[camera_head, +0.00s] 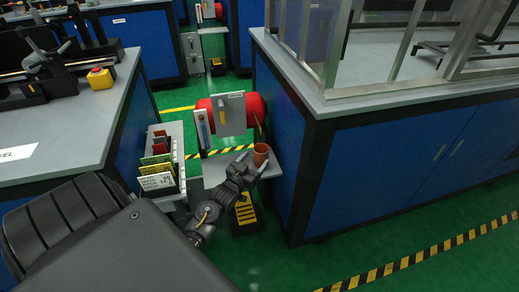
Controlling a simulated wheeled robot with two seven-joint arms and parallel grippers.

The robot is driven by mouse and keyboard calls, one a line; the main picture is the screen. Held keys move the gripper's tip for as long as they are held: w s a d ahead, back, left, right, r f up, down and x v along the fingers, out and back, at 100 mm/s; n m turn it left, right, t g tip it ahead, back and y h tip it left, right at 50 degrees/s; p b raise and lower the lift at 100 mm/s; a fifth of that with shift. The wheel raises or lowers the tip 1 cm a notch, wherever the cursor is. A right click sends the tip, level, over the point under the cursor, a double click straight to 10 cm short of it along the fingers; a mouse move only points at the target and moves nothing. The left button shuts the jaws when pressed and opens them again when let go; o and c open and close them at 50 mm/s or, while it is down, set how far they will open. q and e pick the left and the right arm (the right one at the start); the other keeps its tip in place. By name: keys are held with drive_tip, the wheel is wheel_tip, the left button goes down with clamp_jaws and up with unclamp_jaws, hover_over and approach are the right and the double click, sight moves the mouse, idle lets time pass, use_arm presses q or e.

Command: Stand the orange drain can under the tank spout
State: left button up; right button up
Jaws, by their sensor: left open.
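The orange drain can (261,155) stands upright on a small grey stand (213,172), at the stand's right side. The red tank (254,104) lies on its side above and behind the stand, with a grey plate and a gauge strip on its front. A thin spout (257,122) hangs from the tank's right part, and the can is below it in the picture. I cannot tell whether it is exactly underneath. My left gripper (252,164) is open right at the can's near left side. Whether it touches the can is unclear. My right gripper is not in view.
A narrow rack (176,133) with several cards stands left of the stand. A blue cabinet (284,140) with a grey top closes off the right side. A left bench holds a yellow box with a red button (100,78). Green floor is free at front right.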

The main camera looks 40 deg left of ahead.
use_arm(q)
drive_tip(key=s+d+f+m+g+h, duration=0.1)
drive_tip(key=s+d+f+m+g, duration=0.1)
drive_tip(key=s+d+g, duration=0.5)
drive_tip(key=s+d+f+m+g+h, duration=0.2)
drive_tip(key=s+d+g, duration=0.5)
drive_tip(key=s+d, duration=0.6)
drive_tip(key=s, duration=0.9)
drive_tip(key=shift+s+f+p, duration=0.25)
drive_tip(key=shift+s+p, duration=0.05)
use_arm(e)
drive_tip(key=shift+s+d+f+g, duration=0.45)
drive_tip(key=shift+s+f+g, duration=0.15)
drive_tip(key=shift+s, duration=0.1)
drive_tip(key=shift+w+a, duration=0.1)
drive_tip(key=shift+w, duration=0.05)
